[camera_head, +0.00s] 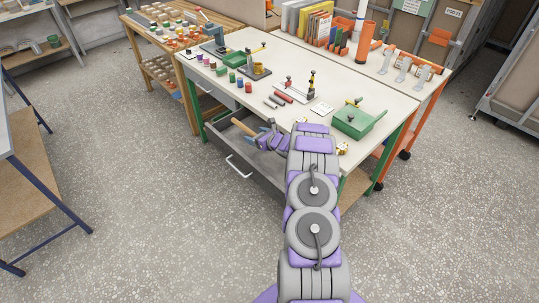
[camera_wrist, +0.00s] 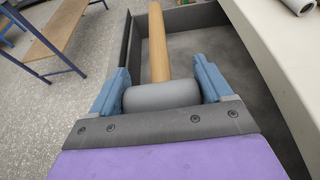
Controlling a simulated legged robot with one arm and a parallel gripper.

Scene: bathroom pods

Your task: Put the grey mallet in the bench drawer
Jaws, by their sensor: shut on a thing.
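The mallet has a grey head (camera_wrist: 162,95) and a wooden handle (camera_wrist: 157,42). My gripper (camera_wrist: 164,80) is shut on the head, with one blue finger at each end of it. The handle points away from my gripper. In the head view my gripper (camera_head: 268,137) is over the open bench drawer (camera_head: 245,171), and the tan handle (camera_head: 242,127) points to the left. The grey drawer also shows in the wrist view (camera_wrist: 215,48), below and beyond the mallet. The part of its floor that shows is bare. I cannot tell the height of the mallet above the floor.
The white bench top (camera_head: 290,60) overhangs the drawer's right side and carries small tools, coloured jars and a green box (camera_head: 358,122). A wooden bench (camera_head: 175,40) adjoins it. Another table (camera_head: 35,180) stands at the left. The speckled floor between is clear.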

